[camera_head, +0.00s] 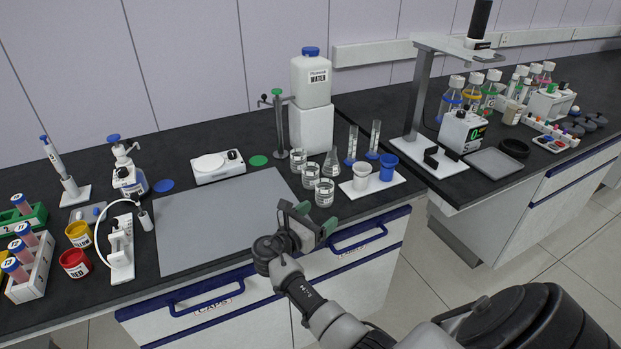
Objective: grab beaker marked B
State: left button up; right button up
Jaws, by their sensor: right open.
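Three small glass beakers with white labels stand in a slanting row on the black bench, right of the grey mat: a back beaker (298,159), a middle beaker (309,176) and a front beaker (324,193). Their letters are too small to read, so I cannot tell which is marked B. My right gripper (318,217) is open and empty near the bench's front edge, just in front of the front beaker, with its green-tipped fingers apart. My left gripper is not in view.
A conical flask (332,163) stands close right of the beakers. The water container (311,85) stands behind. The grey mat (225,220) is bare.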

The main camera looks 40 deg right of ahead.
aim_at(309, 169)
jog(key=i, duration=0.5)
jog(key=l, duration=1)
jog(key=i, duration=0.05)
